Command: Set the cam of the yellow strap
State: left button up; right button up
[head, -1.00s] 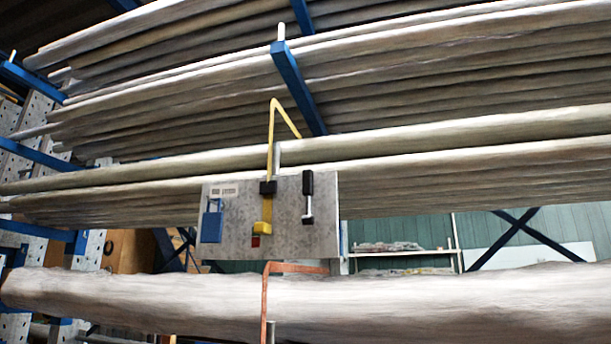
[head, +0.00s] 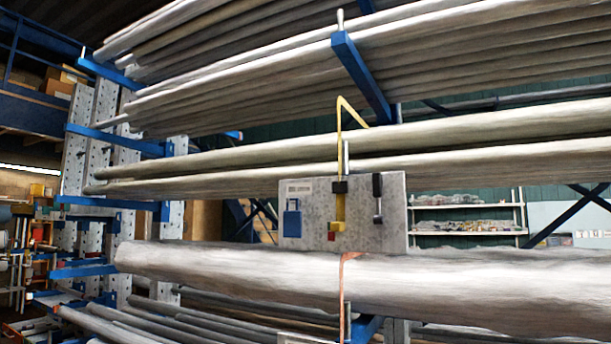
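The yellow strap (head: 339,132) runs up from a grey metal plate (head: 296,239) and bends over at its top toward the long bars. On the plate the strap passes a black cam block (head: 339,187). Below the block hangs a yellow tail or lever (head: 338,212), with a small red piece (head: 331,236) at its lower end. Whether the cam is open or closed is too small to tell. A black-topped lever (head: 377,186) is to the right on the plate, and a blue padlock-shaped piece (head: 292,222) to the left. Neither gripper is in view.
Long grey bars (head: 480,143) lie on blue rack arms (head: 359,77) above and behind the plate. A thick pale bar (head: 480,282) runs just below it. An orange strap (head: 342,290) hangs in front of that bar. Shelves (head: 465,207) stand behind at right.

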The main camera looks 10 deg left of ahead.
aim_at(377, 192)
jog(key=u, duration=0.7)
jog(key=k, duration=0.95)
jog(key=u, duration=1)
jog(key=i, duration=1.55)
jog(key=z, duration=1.2)
jog(key=i, duration=1)
jog(key=z, duration=1.15)
